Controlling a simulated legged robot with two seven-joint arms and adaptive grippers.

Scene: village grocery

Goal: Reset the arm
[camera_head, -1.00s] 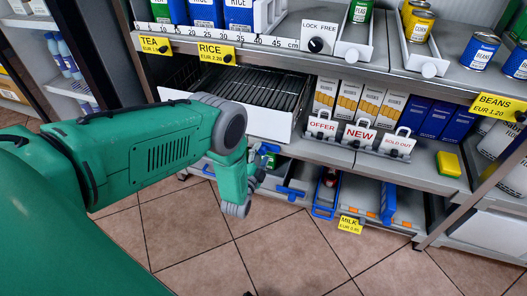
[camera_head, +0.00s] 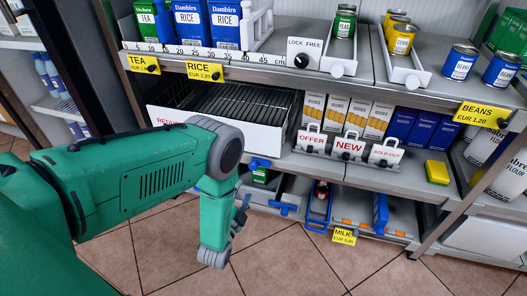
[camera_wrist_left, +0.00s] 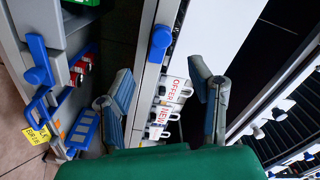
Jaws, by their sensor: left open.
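My left arm comes in from the left in the head view, with a green forearm bent at a grey joint. My left gripper (camera_head: 238,222) hangs below that joint, in front of the lower shelf, and is mostly hidden behind the arm. In the left wrist view the left gripper (camera_wrist_left: 165,95) has its two grey fingers spread apart with nothing between them. Behind the fingers are the shelf edge and the OFFER sign (camera_wrist_left: 177,89). My right gripper is not in view.
Shelves stand ahead with rice boxes (camera_head: 192,22), cans (camera_head: 460,63) and a yellow sponge (camera_head: 437,172). A NEW sign (camera_head: 348,146) stands on the middle shelf edge. Blue-handled trays (camera_head: 319,207) sit on the bottom shelf. The tiled floor (camera_head: 290,262) in front is clear.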

